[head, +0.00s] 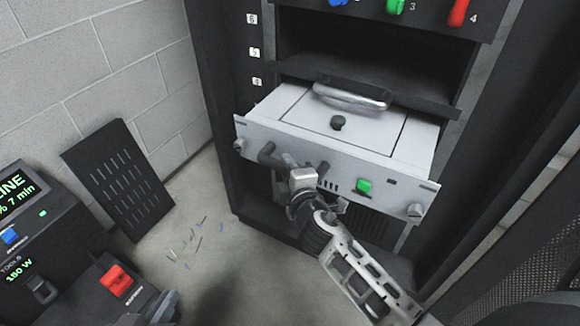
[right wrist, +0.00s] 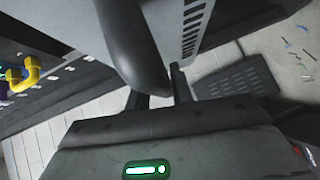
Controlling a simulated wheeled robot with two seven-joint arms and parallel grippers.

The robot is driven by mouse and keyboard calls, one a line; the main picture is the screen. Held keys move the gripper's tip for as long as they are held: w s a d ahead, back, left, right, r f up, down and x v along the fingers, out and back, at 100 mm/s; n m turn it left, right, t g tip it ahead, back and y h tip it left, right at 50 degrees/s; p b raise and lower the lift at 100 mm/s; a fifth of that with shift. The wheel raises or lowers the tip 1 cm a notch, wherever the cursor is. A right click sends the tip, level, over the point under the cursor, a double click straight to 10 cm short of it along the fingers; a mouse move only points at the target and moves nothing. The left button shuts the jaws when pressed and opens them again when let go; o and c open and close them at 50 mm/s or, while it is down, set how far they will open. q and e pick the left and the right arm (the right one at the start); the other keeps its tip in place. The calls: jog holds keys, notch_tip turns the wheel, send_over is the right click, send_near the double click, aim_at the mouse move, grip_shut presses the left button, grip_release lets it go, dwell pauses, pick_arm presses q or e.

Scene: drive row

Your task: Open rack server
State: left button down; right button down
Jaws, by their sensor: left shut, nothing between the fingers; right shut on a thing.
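The rack server (head: 300,103) is a pale grey drawer standing partly out of the dark rack (head: 225,110). Its top has a lid with a black knob (head: 338,123). Its front panel has a dark bar handle, a green button (head: 365,186) and a thumbscrew at each end. My right gripper (head: 300,182) is shut on the handle; the dark handle (right wrist: 135,50) runs between the fingers in the right wrist view. The arm hides part of the panel. My left gripper (head: 165,306) shows only in part at the lower left, shut and empty, away from the server.
A chrome handle (head: 350,97) lies above the server's rear. Coloured plugs (head: 395,6) sit higher on the rack. A black slotted panel (head: 118,178) leans on the wall. Small bits (head: 190,245) litter the floor. A dark unit with a display (head: 20,190) and red switch stands lower left.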

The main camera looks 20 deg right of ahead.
jog(key=shift+s, duration=0.1)
dwell(0.3)
jog(key=c, duration=1.2)
grip_release()
jog(key=shift+c, duration=0.2)
jog(key=shift+a, duration=0.1)
